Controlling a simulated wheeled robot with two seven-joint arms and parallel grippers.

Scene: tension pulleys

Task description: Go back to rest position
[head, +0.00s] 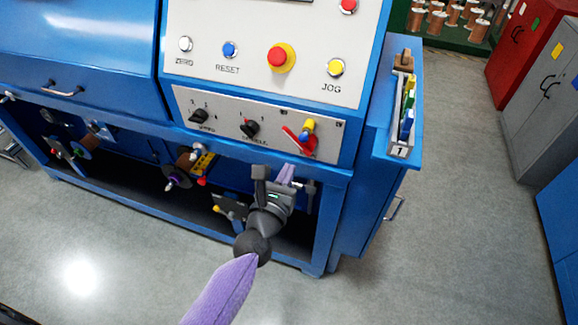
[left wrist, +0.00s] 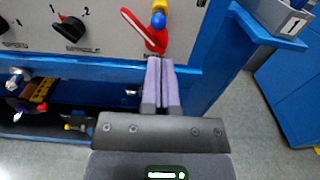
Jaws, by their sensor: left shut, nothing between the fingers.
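My left gripper (head: 286,174) is in front of the blue machine, just below its lower control panel. Its two purple fingers (left wrist: 161,84) are together and empty in the left wrist view. The fingertips are close below a red lever (head: 303,140) with a yellow and blue knob (head: 308,127). The lever also shows in the left wrist view (left wrist: 146,32), just above the fingertips. I cannot tell whether they touch it. My right gripper is in neither view.
The machine's panel has a red emergency button (head: 277,57) and black dials (head: 250,129). A numbered holder (head: 402,110) with coloured pieces sits on a side shelf. Pulley parts (head: 178,172) fill the open lower bay. Grey floor (head: 460,200) is clear at right, before the cabinets (head: 545,80).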

